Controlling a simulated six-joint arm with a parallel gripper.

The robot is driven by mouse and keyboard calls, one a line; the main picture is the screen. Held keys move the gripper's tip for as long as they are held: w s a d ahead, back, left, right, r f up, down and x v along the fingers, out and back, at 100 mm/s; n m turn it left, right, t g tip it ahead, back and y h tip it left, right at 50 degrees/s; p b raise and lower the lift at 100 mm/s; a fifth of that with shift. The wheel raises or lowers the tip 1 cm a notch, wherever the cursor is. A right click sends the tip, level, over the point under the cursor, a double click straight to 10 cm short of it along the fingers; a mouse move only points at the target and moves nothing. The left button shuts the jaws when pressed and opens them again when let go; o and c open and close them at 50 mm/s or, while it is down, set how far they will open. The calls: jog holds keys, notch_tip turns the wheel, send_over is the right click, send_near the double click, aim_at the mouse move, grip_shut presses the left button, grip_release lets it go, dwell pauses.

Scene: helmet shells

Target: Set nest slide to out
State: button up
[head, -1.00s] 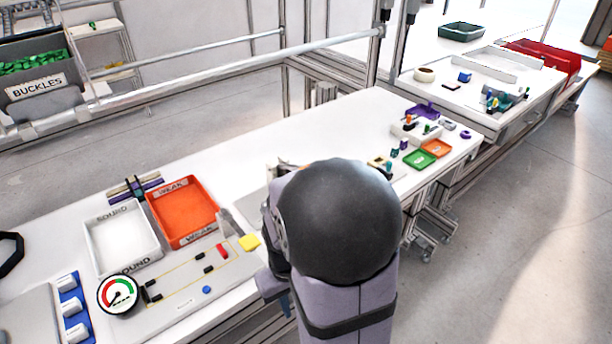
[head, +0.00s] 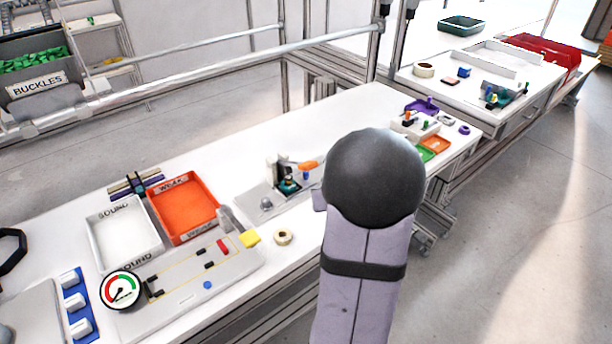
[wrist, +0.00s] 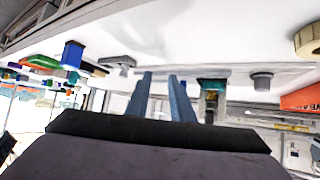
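A grey fixture plate (head: 250,199) lies on the middle of the table. It carries a small nest (head: 288,185) with teal and black parts, a grey knob (head: 266,204) and an orange piece (head: 308,165). My arm covers the plate's right end, and I cannot tell which part is the slide or its position. In the wrist view, my gripper (wrist: 160,90) shows two blue-grey fingers, apart and with nothing between them. The teal and black nest (wrist: 212,88) appears right of the fingertips, with the grey knob (wrist: 262,80) farther right. In the head view my arm hides the gripper.
Small parts and green and orange trays (head: 434,144) stand right.

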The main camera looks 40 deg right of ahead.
jog(key=w+t, duration=0.1)
jog(key=w+n+t+y, duration=0.1)
jog(key=w, duration=0.1)
jog(key=w+a+r+n+t, duration=0.1)
jog(key=shift+w+a+b, duration=0.1)
jog(key=shift+w+b, duration=0.05)
jog(key=shift+b, duration=0.2)
jog(key=shift+w+a+r+t+y, duration=0.15)
jog(key=shift+w+a+t+y, duration=0.15)
jog(key=shift+w+t, duration=0.1)
jog(key=shift+x, duration=3.6)
grip_shut()
jog(key=shift+d, duration=0.1)
